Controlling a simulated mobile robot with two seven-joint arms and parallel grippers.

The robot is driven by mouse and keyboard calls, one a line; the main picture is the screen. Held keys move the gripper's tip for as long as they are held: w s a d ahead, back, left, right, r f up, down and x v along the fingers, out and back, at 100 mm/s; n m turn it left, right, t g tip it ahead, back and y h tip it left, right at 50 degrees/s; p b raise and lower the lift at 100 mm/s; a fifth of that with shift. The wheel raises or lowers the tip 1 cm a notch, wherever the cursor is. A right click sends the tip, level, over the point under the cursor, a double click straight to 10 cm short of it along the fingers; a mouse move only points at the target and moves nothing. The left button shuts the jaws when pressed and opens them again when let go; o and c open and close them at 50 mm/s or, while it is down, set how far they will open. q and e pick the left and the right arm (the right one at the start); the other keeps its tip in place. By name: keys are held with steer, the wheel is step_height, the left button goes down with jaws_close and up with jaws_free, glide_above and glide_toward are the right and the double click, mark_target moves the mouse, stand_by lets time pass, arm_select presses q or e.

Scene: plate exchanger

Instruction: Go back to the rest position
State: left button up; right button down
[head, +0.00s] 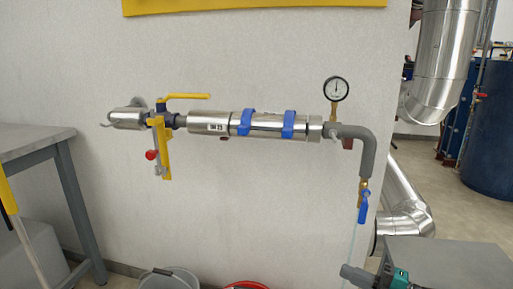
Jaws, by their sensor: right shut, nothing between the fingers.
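I cannot make out either of my grippers in the head view. In front of me, a pipe run crosses the pale wall (260,200). Its metal-clad section (207,123) carries a label and has two blue clamps (289,125). A yellow lever (186,96) lies level at its left end, above a yellow upright piece (167,158) with a red knob (151,155). A round gauge (336,88) stands upright at its right end. A grey elbow bends down to a blue-handled valve (363,207).
A grey table (30,140) stands at the left. A grey bucket (170,279) and a red one (246,286) are partly cut off below. A grey box (450,262) and a teal device (400,277) are at the lower right. Shiny ducts (447,60) and blue tanks (488,125) stand behind.

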steer(key=s+a+f+m+t+h, duration=0.45)
steer(key=s+a+m+h, duration=0.35)
steer(key=m, duration=0.5)
steer(key=s+a+f+m+g+h, duration=0.3)
steer(key=s+a+m+g, duration=0.25)
steer(key=s+m, duration=0.45)
arm_select(q)
steer(key=s+a+r+p, duration=0.1)
steer(key=a+r+p, duration=0.1)
steer(key=r+p, duration=0.4)
steer(key=s+a+r+y+p, duration=0.1)
steer(key=r+p, duration=0.6)
steer(key=p, duration=0.7)
steer(key=shift+s+a+r+y, duration=0.25)
steer(key=shift+a+y, duration=0.05)
steer(key=shift+a, duration=0.3)
arm_select(e)
steer(key=s+d+r, duration=0.1)
steer(key=d+r, duration=0.1)
steer(key=r, duration=0.4)
steer(key=s+d+r+h, duration=0.1)
steer(key=d+r, duration=0.1)
steer(key=r, duration=0.5)
steer(key=shift+s+d+n, duration=0.25)
steer(key=shift+d+n, duration=0.15)
